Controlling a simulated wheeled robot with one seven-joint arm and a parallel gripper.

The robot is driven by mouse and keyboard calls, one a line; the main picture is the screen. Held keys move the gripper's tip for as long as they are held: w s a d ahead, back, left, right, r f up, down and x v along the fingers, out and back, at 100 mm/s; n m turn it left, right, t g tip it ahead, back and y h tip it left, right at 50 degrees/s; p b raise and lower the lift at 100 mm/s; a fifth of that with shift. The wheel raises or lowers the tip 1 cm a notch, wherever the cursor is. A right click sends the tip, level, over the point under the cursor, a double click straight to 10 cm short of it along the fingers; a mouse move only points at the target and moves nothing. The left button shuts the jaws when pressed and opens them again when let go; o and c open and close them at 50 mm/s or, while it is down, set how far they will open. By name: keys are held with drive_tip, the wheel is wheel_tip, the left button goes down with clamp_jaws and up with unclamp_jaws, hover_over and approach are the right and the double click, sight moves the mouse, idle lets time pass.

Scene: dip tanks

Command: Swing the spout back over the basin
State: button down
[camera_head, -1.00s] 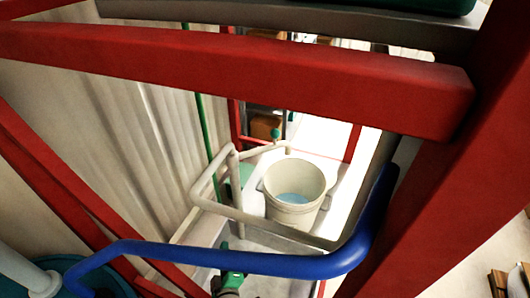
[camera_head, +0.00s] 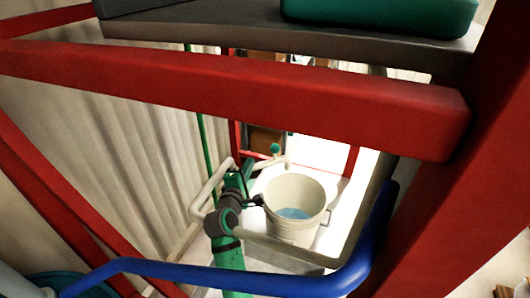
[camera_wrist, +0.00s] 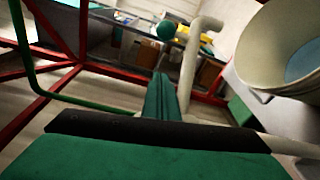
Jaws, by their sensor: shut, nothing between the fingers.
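The spout (camera_head: 286,161) appears to be the thin cream pipe behind the bucket, with a green ball knob (camera_head: 275,148) and a bent end. In the wrist view the spout (camera_wrist: 188,70) runs upward and hooks right, with the knob (camera_wrist: 166,30) at its left. A pale bucket-shaped vessel (camera_head: 296,188) holding blue water, perhaps the basin, stands in front of the spout, whose end is behind its rim. My gripper (camera_head: 247,168) is shut and empty, left of the bucket. In the wrist view my gripper (camera_wrist: 160,78) lies close left of the spout; contact cannot be told.
A cream rail (camera_head: 270,247) runs around the bucket's left and front. A blue pipe (camera_head: 230,278) crosses the foreground. Red beams (camera_head: 240,90) cross above and stand at the right. A corrugated wall (camera_head: 105,130) closes the left. A teal tub (camera_head: 75,283) shows at bottom left.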

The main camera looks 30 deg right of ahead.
sight(264, 163)
drive_tip(key=shift+w+d, duration=0.7)
drive_tip(key=shift+d, duration=0.7)
drive_tip(key=shift+w+d, duration=0.7)
drive_tip(key=shift+d, duration=0.75)
drive_tip(key=shift+w+d, duration=0.7)
drive_tip(key=shift+d, duration=0.7)
drive_tip(key=shift+s+a, duration=0.1)
